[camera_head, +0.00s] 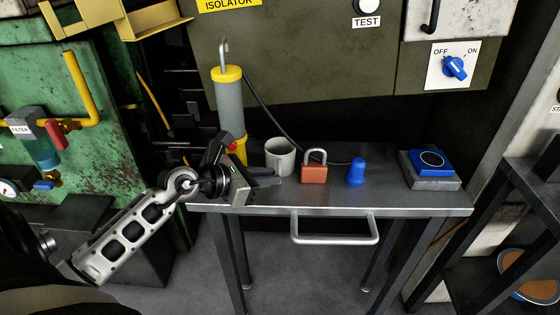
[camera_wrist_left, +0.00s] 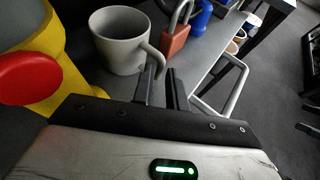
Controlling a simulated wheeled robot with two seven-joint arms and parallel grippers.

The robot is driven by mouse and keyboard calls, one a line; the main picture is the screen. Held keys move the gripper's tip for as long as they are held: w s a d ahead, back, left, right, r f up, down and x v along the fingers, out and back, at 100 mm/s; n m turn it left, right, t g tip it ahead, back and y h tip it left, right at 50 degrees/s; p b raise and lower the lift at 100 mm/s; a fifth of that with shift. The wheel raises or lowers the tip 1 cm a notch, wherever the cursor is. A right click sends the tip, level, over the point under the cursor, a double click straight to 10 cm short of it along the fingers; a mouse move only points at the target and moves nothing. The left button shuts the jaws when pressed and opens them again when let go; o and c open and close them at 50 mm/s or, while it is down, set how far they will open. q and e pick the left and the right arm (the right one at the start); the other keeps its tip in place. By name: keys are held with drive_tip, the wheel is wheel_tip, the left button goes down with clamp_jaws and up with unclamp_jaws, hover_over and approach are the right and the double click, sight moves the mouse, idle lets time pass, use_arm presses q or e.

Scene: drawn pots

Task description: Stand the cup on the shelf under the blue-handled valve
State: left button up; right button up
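The grey cup (camera_head: 280,157) stands upright on the metal table; its handle faces my gripper in the left wrist view (camera_wrist_left: 118,42). My left gripper (camera_head: 268,179) is low beside the cup, its fingers pointing right. In the left wrist view the two fingers (camera_wrist_left: 163,80) are a small gap apart, their tips at the cup's handle; whether they touch it I cannot tell. The blue-handled valve (camera_head: 46,185) is on the green machine at left, with a dark shelf (camera_head: 80,212) below it. My right gripper is not in view.
A red padlock (camera_head: 314,172), a blue cone-shaped piece (camera_head: 356,173) and a blue-topped block (camera_head: 430,168) stand right of the cup. A grey-yellow cylinder (camera_head: 229,110) rises behind my gripper. A red-handled valve (camera_head: 54,133) and yellow pipe (camera_head: 82,85) stick out above the shelf.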

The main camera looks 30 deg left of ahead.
sight(285, 186)
use_arm(q)
drive_tip(key=shift+x, duration=2.7)
clamp_jaws()
drive_tip(key=shift+s+d+r, duration=0.1)
drive_tip(key=shift+r, duration=0.25)
drive_tip(key=s+d, duration=0.5)
drive_tip(key=s, duration=0.3)
drive_tip(key=s+d, duration=0.4)
drive_tip(key=s, duration=0.3)
drive_tip(key=w+d+r+m+h, duration=0.1)
drive_tip(key=w+r, duration=0.3)
drive_tip(key=r, duration=0.5)
drive_tip(key=shift+r, duration=0.15)
drive_tip(key=shift+w+d, duration=0.1)
